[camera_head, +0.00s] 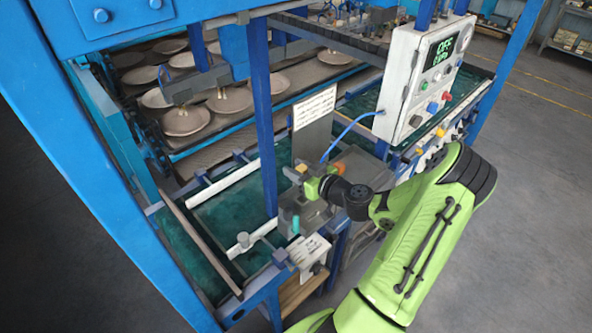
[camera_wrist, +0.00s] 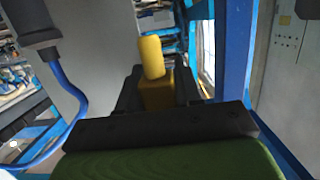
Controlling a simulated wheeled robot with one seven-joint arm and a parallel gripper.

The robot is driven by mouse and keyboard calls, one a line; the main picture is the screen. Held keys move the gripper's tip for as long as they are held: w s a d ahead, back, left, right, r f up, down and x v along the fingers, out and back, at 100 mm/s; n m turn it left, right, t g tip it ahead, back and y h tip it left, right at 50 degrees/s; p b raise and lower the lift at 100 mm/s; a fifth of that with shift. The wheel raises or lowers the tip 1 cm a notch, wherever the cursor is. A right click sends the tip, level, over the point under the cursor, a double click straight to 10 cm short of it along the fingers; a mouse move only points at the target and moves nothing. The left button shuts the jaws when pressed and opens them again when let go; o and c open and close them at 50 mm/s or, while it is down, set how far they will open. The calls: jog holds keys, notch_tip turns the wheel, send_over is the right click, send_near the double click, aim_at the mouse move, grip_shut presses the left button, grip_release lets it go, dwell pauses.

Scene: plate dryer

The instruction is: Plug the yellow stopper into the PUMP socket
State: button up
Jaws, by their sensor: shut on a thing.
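My gripper (camera_head: 303,181) is at the end of the green arm, above the grey fixture beside the upright placard. In the wrist view its dark fingers (camera_wrist: 158,88) are closed on the yellow stopper (camera_wrist: 152,57). The stopper's rounded upper part sticks out beyond the fingers, and a darker yellow part sits between them. In the head view only a small yellow patch of the stopper (camera_head: 302,168) shows at the gripper. I cannot make out a PUMP label or tell which opening is that socket. Whether the stopper touches the fixture is hidden.
The placard (camera_head: 313,122) stands close behind my gripper. A blue cable (camera_head: 345,135) runs beside it; a cable and dark connector (camera_wrist: 38,25) show at the wrist view's left. A control box (camera_head: 425,80) reading OFF stands right. A blue post (camera_head: 264,120) and a teal handle (camera_head: 296,224) are near.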

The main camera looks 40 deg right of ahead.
jog(key=shift+w+f, duration=0.1)
jog(key=shift+w, duration=0.15)
jog(key=shift+s+f, duration=0.15)
jog(key=shift+s, duration=0.35)
jog(key=shift+s+f+b, duration=0.15)
jog(key=shift+f+b, duration=0.05)
jog(key=shift+b, duration=0.1)
jog(key=f, duration=0.1)
jog(key=f+b, duration=0.1)
jog(key=f, duration=0.1)
jog(key=shift+w+f, duration=0.2)
jog(key=shift+f, duration=0.1)
notch_tip(320, 180, down, 3)
jog(key=b, duration=0.3)
jog(key=shift+b, duration=0.4)
jog(key=shift+f+b, duration=0.45)
jog(key=shift+b, duration=0.4)
jog(key=o, duration=1.1)
